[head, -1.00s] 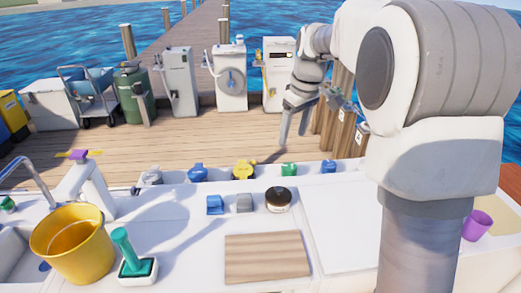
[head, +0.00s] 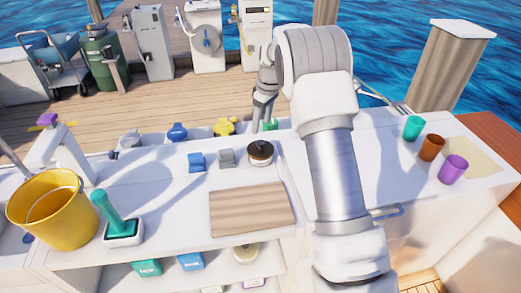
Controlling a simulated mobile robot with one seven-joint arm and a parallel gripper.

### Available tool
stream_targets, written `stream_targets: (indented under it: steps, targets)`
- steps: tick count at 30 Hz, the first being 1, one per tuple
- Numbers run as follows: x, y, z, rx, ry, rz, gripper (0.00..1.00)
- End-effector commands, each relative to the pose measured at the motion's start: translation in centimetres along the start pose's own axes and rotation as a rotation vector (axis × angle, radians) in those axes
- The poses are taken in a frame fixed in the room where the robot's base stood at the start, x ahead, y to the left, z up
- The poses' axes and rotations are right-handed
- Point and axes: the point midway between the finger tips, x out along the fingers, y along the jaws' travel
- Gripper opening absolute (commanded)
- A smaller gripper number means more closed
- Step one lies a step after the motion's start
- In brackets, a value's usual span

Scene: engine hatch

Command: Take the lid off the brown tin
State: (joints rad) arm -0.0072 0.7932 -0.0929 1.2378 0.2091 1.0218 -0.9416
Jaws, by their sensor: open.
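A short round tin (head: 260,155) with a dark brown top and a paler lower part stands upright on the white counter, behind the wooden board. Its top appears to be in place, but it is too small to tell lid from body clearly. My gripper (head: 262,122) is open and empty, with its fingers pointing down. It shows just above the tin in the picture, in front of the green cap on the counter's back edge, and looks apart from the tin. The exact gap cannot be told.
A blue block (head: 196,162) and a grey block (head: 226,158) sit left of the tin. The wooden board (head: 248,210) lies in front. Teal, brown and purple cups (head: 453,169) stand right.

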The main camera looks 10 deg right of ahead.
Motion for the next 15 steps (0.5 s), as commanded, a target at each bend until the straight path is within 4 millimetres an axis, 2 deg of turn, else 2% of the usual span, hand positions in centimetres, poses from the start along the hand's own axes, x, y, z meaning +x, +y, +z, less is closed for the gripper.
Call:
stream_targets:
  steps: [3,11,15]
  targets:
    - [1.9,0.0,0.0,-0.001,-0.002,-0.001,0.71]
    - [3.2,0.0,0.2,0.000,-0.001,0.000,0.71]
    - [5.1,0.2,0.6,0.001,-0.003,-0.001,0.71]
